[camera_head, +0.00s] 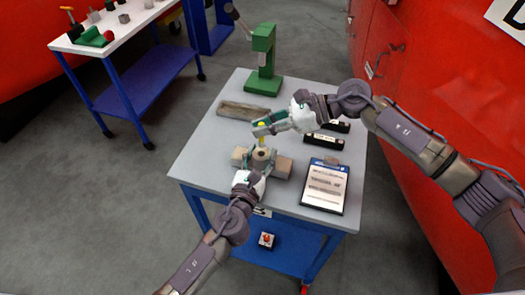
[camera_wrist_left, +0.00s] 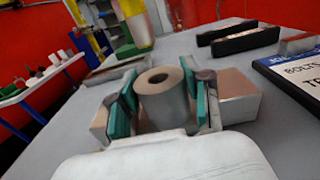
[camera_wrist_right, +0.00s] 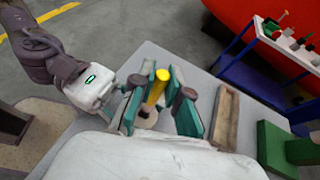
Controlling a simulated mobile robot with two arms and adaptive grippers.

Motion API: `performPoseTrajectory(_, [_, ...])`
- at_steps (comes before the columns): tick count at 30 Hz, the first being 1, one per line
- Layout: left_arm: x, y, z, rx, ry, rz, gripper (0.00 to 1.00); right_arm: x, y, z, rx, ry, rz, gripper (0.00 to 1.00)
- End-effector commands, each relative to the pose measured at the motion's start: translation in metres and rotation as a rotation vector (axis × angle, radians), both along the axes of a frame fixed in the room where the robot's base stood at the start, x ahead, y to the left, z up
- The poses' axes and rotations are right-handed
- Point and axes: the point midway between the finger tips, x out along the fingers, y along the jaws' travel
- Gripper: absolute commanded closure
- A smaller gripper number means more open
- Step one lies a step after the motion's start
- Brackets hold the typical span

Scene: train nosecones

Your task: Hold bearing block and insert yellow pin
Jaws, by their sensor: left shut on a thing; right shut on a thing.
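The bearing block has a grey upright cylinder with a round bore (camera_wrist_left: 160,92) and tan blocks on both sides (camera_head: 284,166). It sits on the grey table. My left gripper (camera_head: 260,163) is shut on its cylinder, with teal fingers on either side in the left wrist view. The yellow pin (camera_wrist_right: 157,88) is in my right gripper (camera_wrist_right: 160,105), which is shut on it. The pin also shows above the block in the head view (camera_head: 261,126). In the left wrist view its lower end appears above and behind the bore, apart from it. The fingers hide part of the pin.
A green press (camera_head: 263,62) stands at the table's back. A tan tray (camera_head: 243,111) lies behind the block. Dark bins (camera_head: 322,141) and a clipboard (camera_head: 325,187) lie at right. A second table (camera_head: 110,27) with parts stands back left.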

Motion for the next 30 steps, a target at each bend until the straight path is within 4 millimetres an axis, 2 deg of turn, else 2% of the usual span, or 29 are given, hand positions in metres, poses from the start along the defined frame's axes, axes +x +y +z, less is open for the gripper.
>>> performPoseTrajectory(3, [0.0, 0.0, 0.0, 0.0, 0.0, 0.0, 1.0, 0.0, 0.001, -0.021, 0.001, 0.001, 0.001, 1.0])
performPoseTrajectory(15, [0.0, 0.0, 0.0, 0.0, 0.001, 0.0, 1.0, 0.0, 0.001, -0.066, 0.003, 0.0, 0.001, 1.0])
performPoseTrajectory(27, [0.0, 0.0, 0.0, 0.0, 0.001, 0.0, 1.0, 0.0, 0.001, -0.071, 0.002, -0.001, 0.0, 1.0])
performPoseTrajectory(28, [0.0, 0.0, 0.0, 0.0, 0.001, 0.0, 1.0, 0.0, 0.0, -0.071, 0.001, -0.002, 0.001, 0.82])
performPoseTrajectory(30, [0.0, 0.0, 0.0, 0.0, 0.001, 0.0, 1.0, 0.0, 0.0, -0.071, 0.001, -0.002, 0.001, 0.7])
